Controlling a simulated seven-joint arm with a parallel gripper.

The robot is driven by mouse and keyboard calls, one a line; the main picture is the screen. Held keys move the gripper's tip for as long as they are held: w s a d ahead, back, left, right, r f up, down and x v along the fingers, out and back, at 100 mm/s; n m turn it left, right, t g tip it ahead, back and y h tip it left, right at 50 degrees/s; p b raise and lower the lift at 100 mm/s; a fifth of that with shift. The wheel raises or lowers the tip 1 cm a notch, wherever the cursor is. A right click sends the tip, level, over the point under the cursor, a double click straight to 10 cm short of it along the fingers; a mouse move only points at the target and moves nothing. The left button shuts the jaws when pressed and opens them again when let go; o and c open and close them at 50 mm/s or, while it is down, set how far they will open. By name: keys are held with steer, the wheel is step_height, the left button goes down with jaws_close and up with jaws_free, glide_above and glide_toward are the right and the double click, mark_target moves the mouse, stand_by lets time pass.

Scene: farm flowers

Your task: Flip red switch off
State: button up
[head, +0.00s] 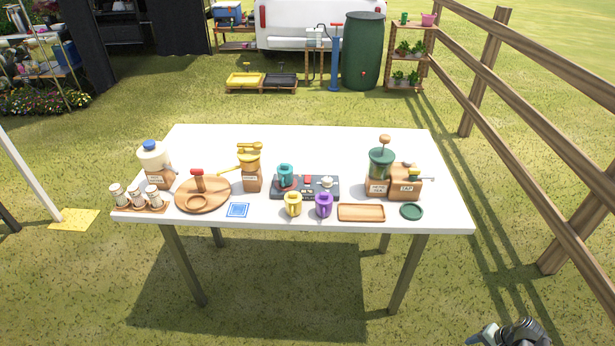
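A dark grey panel (330,193) lies on the white table near its front middle. A small red piece (307,180) on its top looks like the red switch; whether it is on or off is too small to tell. A teal mug (285,175) stands on the panel's left part, over a reddish patch. A pale knob-like piece (326,183) is on its right part. My gripper (482,337) shows at the bottom right edge, partly cut off. It is over the grass, well apart from the table and panel, and its finger opening is unclear.
A yellow mug (293,204) and a purple mug (324,205) stand in front of the panel. A wooden tray (361,213) and wooden dispenser (405,187) are to the right. A grinder (252,172) is to the left. The table's back (310,145) is clear. A wooden fence (530,120) runs along the right.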

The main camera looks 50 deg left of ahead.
steer(key=w+a+r+t+y, duration=0.1)
steer(key=w+a+r, duration=0.4)
steer(key=w+r, duration=0.35)
steer(key=w+a+r+t+y, duration=0.2)
steer(key=w+a+r, duration=0.3)
steer(key=w+r, duration=0.4)
steer(key=w+a+r+t+y, duration=0.1)
steer(key=w+a+r, duration=0.4)
steer(key=w+r, duration=0.4)
steer(key=a+r+n, duration=0.2)
steer(key=a+r, duration=0.5)
steer(key=r, duration=0.1)
steer(key=s+a+r+n+g, duration=0.1)
steer(key=s+a+r+n, duration=0.1)
steer(key=s+a+r, duration=0.65)
steer(key=s+a+r+n+g+y, duration=0.1)
steer(key=s+a+r+n, duration=0.25)
steer(key=a, duration=0.95)
steer(key=s+a+r+n+g, duration=0.1)
steer(key=s+a+r, duration=0.5)
steer(key=a, duration=0.5)
steer(key=n+h, duration=0.1)
steer(key=h, duration=0.8)
glide_above(307, 181)
step_height(307, 181, down, 8)
steer(key=r, duration=0.1)
step_height(307, 181, down, 14)
steer(key=shift+d, duration=0.1)
